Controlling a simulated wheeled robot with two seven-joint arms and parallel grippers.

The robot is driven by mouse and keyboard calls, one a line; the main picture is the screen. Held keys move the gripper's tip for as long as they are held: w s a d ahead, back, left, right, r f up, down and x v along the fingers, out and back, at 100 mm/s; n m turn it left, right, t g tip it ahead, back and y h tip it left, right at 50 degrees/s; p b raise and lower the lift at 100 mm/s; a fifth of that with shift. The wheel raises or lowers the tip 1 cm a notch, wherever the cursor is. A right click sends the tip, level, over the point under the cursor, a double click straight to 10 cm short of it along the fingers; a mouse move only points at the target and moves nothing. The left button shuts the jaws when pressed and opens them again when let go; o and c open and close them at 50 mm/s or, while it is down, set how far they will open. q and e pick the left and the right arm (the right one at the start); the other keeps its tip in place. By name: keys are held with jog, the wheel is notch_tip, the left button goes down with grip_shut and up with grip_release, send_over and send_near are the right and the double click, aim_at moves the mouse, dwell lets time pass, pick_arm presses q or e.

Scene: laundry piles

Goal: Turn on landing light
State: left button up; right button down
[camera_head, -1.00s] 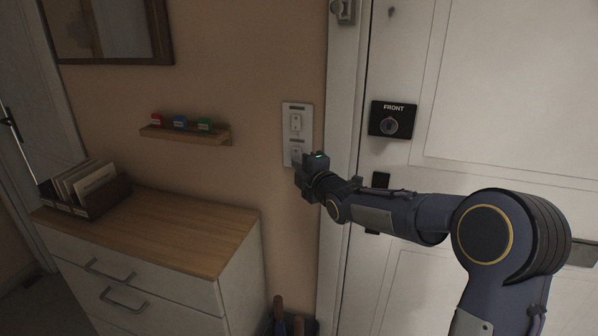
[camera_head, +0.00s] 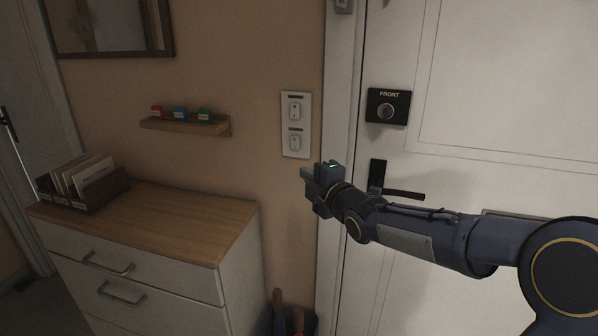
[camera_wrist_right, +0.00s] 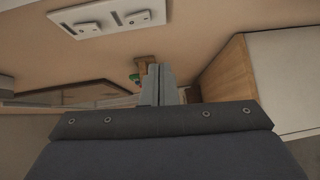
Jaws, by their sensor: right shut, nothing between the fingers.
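A white switch plate (camera_head: 296,125) with two rockers, one above the other, is on the beige wall just left of the door frame. Each rocker has a small dark label above it, too small to read. The plate also shows at the top left of the right wrist view (camera_wrist_right: 108,17). My right gripper (camera_head: 304,173) is just below the plate, apart from it. Its two fingers are together with nothing between them, as the right wrist view (camera_wrist_right: 158,84) shows. My left gripper is not in view.
A white door with a black lock marked FRONT (camera_head: 388,106) and a dark handle (camera_head: 402,194) is on the right. A small shelf (camera_head: 186,126) holds red, blue and green items. A wood-topped dresser (camera_head: 150,222) with a letter box (camera_head: 84,188) stands left.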

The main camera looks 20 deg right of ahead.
jog(key=shift+f+v, duration=0.25)
jog(key=shift+v, duration=0.95)
jog(key=shift+d, duration=0.1)
jog(key=s+a+f+m+g+p, duration=0.1)
jog(key=s+f+m+g+p, duration=0.1)
jog(key=s+m, duration=0.5)
jog(key=s+a+f+m+g+p, duration=0.1)
jog(key=s+f+m+g, duration=0.3)
jog(key=s, duration=1.2)
jog(key=s+a+f+m+g+p, duration=0.1)
jog(key=s+f+m+g+p, duration=0.2)
jog(key=s+m, duration=0.7)
jog(key=shift+s+f+g, duration=0.45)
jog(key=shift+s+g, duration=0.45)
jog(key=shift+g, duration=0.3)
